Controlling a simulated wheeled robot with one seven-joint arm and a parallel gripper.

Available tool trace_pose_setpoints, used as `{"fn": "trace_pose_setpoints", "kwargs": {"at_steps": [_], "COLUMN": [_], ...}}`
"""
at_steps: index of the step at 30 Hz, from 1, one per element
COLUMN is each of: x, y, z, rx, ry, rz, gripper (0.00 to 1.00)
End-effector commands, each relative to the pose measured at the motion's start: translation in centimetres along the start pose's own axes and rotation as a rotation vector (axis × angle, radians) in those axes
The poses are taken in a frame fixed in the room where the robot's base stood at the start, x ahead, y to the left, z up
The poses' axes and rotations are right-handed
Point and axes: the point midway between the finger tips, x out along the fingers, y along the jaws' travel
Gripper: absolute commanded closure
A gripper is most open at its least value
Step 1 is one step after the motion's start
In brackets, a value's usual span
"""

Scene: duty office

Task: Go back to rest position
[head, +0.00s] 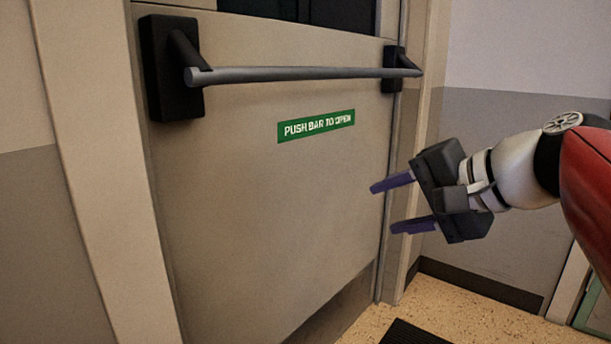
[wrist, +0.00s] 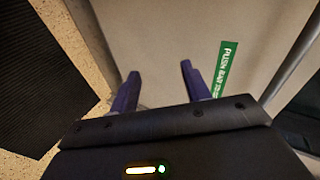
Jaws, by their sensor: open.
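My gripper (head: 401,205) is open and empty, at the right of the head view, in front of the right side of a beige door (head: 250,210). Its two purple fingers are spread apart and point left toward the door. In the wrist view my gripper (wrist: 159,88) shows both fingers apart with nothing between them, the door behind them. I cannot tell the exact gap between the fingertips and the door.
A grey push bar (head: 300,74) crosses the door on black end mounts. A green "PUSH BAR TO OPEN" sign (head: 316,126) is below it. A dark mat (head: 410,333) lies on the speckled floor (head: 450,315). A grey and white wall (head: 520,120) stands right of the door.

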Motion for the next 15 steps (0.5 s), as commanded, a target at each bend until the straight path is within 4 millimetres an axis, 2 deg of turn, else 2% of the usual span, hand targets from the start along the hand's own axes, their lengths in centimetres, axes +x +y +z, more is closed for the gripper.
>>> {"fn": "trace_pose_setpoints", "kwargs": {"at_steps": [1,3,6,9,15], "x": [1.3,2.5,3.4,3.7,3.8], "y": [3.1,7.4,12.6,17.0,24.3], "z": [2.1,4.1,6.3,8.1,10.5], "rx": [-0.061,-0.156,-0.298,-0.443,-0.742], "ry": [-0.003,-0.001,-0.004,-0.014,-0.046], "rz": [0.096,0.226,0.378,0.503,0.7], "gripper": [0.53,0.53,0.53,0.53,0.53]}}
